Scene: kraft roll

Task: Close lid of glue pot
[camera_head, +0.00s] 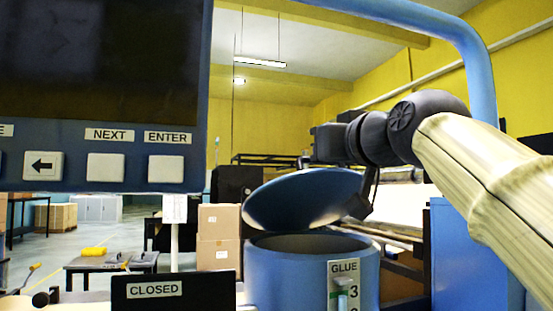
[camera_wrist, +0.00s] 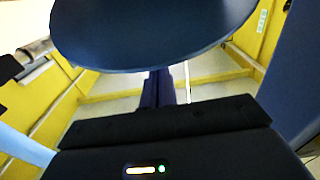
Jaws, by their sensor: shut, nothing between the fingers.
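The blue glue pot (camera_head: 290,275) stands at the lower middle of the head view, with a "GLUE" label on its front. Its round blue lid (camera_head: 305,199) is partly open and tilted above the pot, its lower edge near the rim at the left and its other side raised to the right. My gripper (camera_head: 360,206) is shut and empty at the lid's right edge. In the wrist view the lid (camera_wrist: 150,35) fills the top, and the shut fingers (camera_wrist: 158,88) show just below its edge. I cannot tell whether they touch it.
A large panel (camera_head: 105,110) with labelled buttons fills the upper left. A black "CLOSED" sign (camera_head: 170,290) stands left of the pot. A blue pipe (camera_head: 470,45) arches over my arm. Cardboard boxes (camera_head: 218,235) and a low table (camera_head: 110,264) are farther back.

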